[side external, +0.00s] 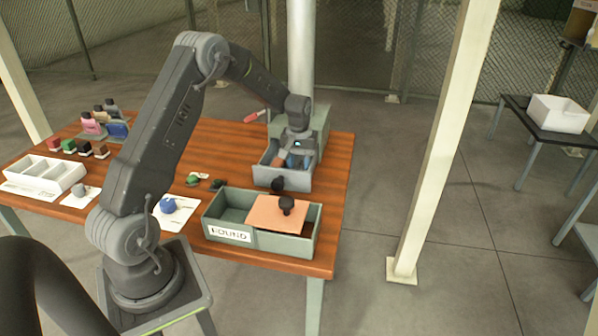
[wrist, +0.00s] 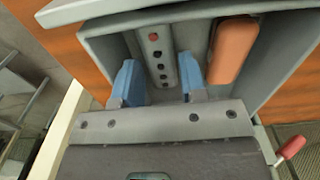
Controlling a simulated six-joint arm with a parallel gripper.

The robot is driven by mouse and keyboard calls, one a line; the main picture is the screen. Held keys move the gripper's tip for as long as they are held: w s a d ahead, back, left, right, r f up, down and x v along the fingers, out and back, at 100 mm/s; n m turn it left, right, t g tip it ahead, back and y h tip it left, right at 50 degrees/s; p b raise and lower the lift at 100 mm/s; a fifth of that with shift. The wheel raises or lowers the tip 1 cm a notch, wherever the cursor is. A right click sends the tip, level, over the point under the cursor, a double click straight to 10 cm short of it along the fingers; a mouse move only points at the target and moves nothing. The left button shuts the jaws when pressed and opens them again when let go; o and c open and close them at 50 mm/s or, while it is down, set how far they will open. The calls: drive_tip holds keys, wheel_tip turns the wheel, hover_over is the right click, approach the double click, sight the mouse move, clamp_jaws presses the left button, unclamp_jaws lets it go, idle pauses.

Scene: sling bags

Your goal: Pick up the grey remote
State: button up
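The grey remote (wrist: 158,45) lies in an open grey drawer (wrist: 98,47), with a red button at its far end and several dark buttons along it. My gripper (wrist: 158,66) is open, with its blue fingers reaching down into the drawer, one on each side of the remote. The right finger looks very close to the remote; I cannot tell whether it touches. In the side external view my gripper (side external: 295,161) is over the drawer (side external: 286,181), and the remote cannot be made out there.
A brown-orange object (wrist: 233,50) lies in the drawer right of the remote. The drawer has a dark front knob (side external: 277,184). A grey-green bin (side external: 229,236) with an orange lid (side external: 277,212) stands in front. A red-handled tool (side external: 252,117) lies by the cabinet.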

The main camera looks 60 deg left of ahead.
drive_tip(key=shift+f, duration=0.8)
drive_tip(key=shift+c, duration=0.3)
drive_tip(key=c, duration=0.5)
drive_tip(key=shift+r, duration=0.15)
